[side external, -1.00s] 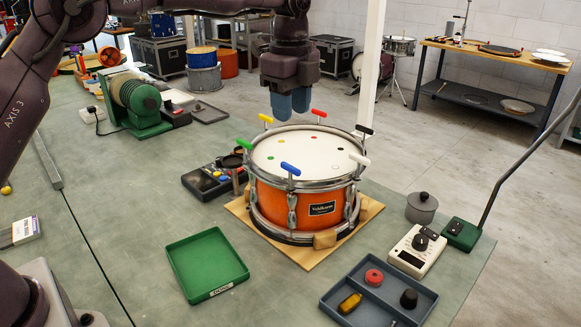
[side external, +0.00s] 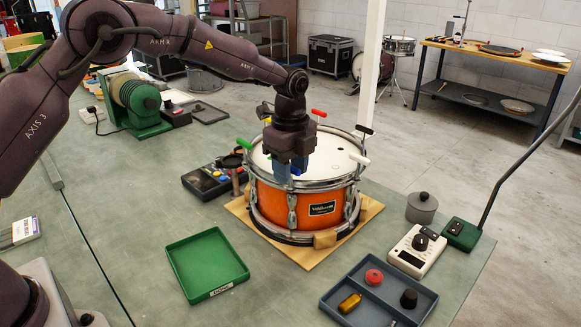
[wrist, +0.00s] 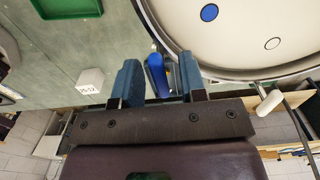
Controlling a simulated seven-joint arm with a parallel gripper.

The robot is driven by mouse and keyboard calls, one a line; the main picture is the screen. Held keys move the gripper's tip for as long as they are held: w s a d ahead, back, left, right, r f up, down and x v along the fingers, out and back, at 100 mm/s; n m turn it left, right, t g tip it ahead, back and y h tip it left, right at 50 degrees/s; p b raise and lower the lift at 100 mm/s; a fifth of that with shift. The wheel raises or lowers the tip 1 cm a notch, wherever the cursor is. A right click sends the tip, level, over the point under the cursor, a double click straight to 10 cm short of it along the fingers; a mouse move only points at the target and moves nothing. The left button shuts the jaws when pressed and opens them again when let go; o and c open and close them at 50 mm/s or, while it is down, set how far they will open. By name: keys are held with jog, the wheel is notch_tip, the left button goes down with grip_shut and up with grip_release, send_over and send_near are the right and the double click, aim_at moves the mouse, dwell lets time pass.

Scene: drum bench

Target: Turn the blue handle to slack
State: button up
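The orange drum (side external: 275,200) stands on a wooden board with T-handles around its rim. The blue handle (wrist: 157,75) shows in the wrist view between my two fingers, at the drum's rim. My gripper (wrist: 158,80) is open around it, with a visible gap on the left side and a narrower one on the right. In the side view my gripper (side external: 289,170) is down at the front rim and mostly hides the blue handle. A blue dot (wrist: 209,13) marks the drumhead near it.
Around the rim are a green handle (side external: 244,143), a red handle (side external: 319,112), a black handle (side external: 365,130) and a white handle (side external: 359,158). A green tray (side external: 207,264), a grey divided tray (side external: 379,292) and a white meter (side external: 417,250) lie nearby.

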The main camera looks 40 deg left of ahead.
jog(key=shift+c, duration=0.2)
grip_shut()
jog(key=shift+n, duration=0.3)
